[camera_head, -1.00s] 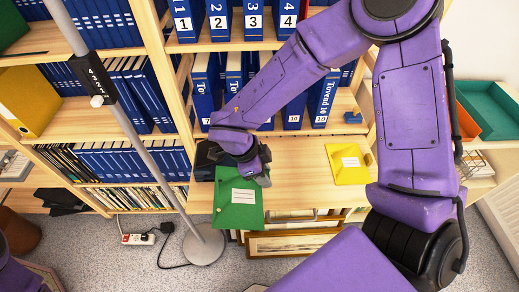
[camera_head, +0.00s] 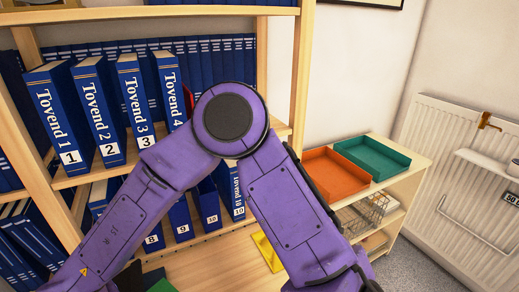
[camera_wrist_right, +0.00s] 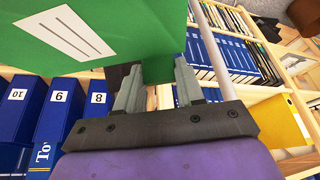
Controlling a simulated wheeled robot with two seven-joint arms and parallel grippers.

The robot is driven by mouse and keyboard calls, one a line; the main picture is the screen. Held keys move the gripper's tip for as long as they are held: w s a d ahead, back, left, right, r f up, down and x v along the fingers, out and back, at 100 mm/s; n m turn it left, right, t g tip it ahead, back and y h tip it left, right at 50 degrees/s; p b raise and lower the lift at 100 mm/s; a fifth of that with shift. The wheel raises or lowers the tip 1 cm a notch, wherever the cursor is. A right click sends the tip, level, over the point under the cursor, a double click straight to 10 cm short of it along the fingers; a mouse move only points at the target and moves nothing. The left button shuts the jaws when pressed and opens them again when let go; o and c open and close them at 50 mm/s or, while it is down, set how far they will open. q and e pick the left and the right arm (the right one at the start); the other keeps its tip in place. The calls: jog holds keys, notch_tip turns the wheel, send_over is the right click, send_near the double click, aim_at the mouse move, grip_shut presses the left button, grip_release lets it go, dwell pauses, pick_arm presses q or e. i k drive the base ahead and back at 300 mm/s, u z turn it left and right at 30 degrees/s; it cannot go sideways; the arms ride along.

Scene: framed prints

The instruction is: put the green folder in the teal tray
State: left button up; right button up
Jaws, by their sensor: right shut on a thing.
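The teal tray (camera_head: 372,157) stands at the right of the head view, on top of a low wooden cabinet, and looks empty. In the right wrist view the green folder (camera_wrist_right: 125,30) with a white label fills the top. My right gripper (camera_wrist_right: 155,78) is shut on the folder's edge. In the head view only a small green piece of the folder (camera_head: 160,285) shows at the bottom edge. My right arm crosses the head view and its gripper is hidden there. My left gripper is not in view.
An orange tray (camera_head: 334,174) sits directly left of the teal tray. A wire basket (camera_head: 362,212) is on the shelf below. A yellow folder (camera_head: 267,250) lies on the desk, partly behind my arm. Blue binders (camera_head: 100,108) fill the left shelves. A radiator (camera_head: 455,160) is at the right.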

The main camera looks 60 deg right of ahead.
aim_at(369, 160)
jog(key=u, duration=2.2)
jog(key=k, duration=2.4)
jog(key=u, duration=1.15)
jog(key=k, duration=0.7)
jog(key=z, duration=1.05)
jog(key=k, duration=0.3)
jog(key=u, duration=0.15)
